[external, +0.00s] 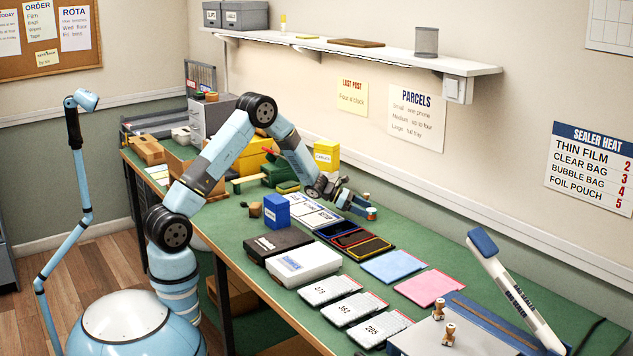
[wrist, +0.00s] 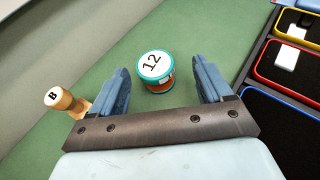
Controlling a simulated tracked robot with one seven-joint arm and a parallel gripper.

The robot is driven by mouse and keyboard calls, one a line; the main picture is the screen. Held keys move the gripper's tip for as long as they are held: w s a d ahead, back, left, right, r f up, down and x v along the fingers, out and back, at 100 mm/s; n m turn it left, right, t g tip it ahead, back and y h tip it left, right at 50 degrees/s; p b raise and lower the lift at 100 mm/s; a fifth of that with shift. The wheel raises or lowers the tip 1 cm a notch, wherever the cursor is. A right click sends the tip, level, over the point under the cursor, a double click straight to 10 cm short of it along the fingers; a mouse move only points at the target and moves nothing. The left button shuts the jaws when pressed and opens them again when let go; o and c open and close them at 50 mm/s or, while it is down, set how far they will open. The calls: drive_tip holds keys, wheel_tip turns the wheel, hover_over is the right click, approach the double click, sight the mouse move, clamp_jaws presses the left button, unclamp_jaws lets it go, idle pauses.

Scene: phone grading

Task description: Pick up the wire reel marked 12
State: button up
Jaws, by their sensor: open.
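The wire reel marked 12 (wrist: 155,70) stands upright on the green bench top in the wrist view. It has a teal rim, a white top with the number 12 and an orange-brown winding. My gripper (wrist: 166,88) is open, with one blue finger on each side of the reel in the picture. The reel appears a little beyond the fingertips or between them; the exact depth is hard to tell. No contact shows. In the external view my gripper (external: 352,200) is low over the bench, near small round items that are too small to read.
A wooden stamp marked B (wrist: 62,99) stands left of my left finger. A dark tray with phones (wrist: 292,60) lies to the right; it also shows in the external view (external: 355,240). A yellow box (external: 326,156) and a blue box (external: 277,210) stand nearby. The wall is close behind.

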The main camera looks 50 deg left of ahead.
sight(368, 209)
drive_tip(key=shift+w+a+x, duration=0.1)
drive_tip(key=shift+x, duration=1.15)
drive_tip(key=shift+w+a+x, duration=0.15)
drive_tip(key=shift+x, duration=1.1)
drive_tip(key=shift+f, duration=0.1)
drive_tip(key=shift+c, duration=0.4)
drive_tip(key=c, duration=1)
